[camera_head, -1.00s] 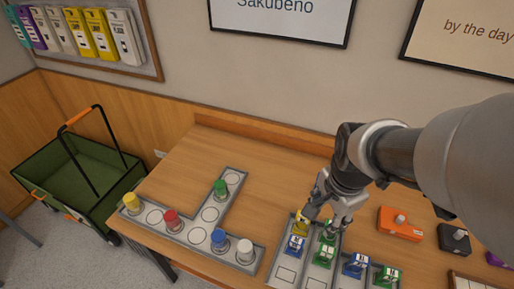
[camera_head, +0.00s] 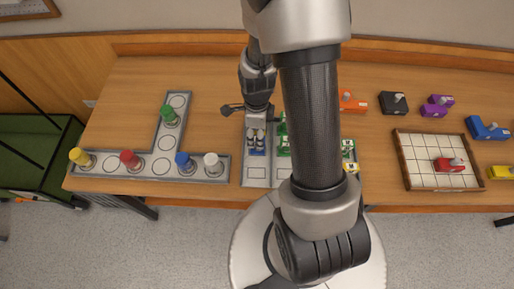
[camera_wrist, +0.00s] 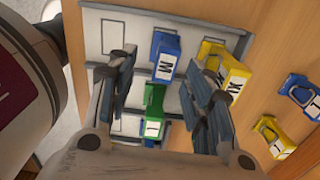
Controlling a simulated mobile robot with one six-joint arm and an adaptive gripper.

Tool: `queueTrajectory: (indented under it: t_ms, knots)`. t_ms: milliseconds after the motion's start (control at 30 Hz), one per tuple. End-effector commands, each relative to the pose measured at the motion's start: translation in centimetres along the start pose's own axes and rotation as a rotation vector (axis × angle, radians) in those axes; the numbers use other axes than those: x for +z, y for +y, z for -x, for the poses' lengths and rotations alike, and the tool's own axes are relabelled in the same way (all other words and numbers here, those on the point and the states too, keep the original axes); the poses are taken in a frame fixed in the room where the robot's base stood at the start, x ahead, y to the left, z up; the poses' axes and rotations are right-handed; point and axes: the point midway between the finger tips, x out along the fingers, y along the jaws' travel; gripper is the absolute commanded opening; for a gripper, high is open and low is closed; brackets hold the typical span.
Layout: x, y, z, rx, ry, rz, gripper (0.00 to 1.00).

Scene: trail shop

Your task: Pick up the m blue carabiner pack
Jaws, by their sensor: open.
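The blue carabiner pack marked M (camera_wrist: 165,57) stands on the grey tray (camera_wrist: 138,14) in the wrist view, between and just beyond my fingertips. My gripper (camera_wrist: 158,72) is open, one finger on each side of the pack's line, with nothing held. In the head view my gripper (camera_head: 256,138) is low over the tray's left column (camera_head: 258,172), with a bit of blue pack (camera_head: 257,152) showing below it. My arm hides part of the tray in the head view.
A blue (camera_wrist: 302,94) and a yellow pack (camera_wrist: 273,138) are farther right.

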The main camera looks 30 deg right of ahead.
Motion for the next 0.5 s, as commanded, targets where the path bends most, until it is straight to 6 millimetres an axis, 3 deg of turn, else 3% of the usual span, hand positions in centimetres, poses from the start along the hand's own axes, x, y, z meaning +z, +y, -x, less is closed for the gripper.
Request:
queueTrajectory:
  t_ms: [100,367,500]
  knots:
    - [0.0,0.0,-2.1,0.001,0.001,0.0,0.47]
    - [0.0,-0.1,-3.4,0.0,0.0,0.001,0.47]
    - [-0.2,-0.5,-5.2,0.0,0.0,0.0,0.47]
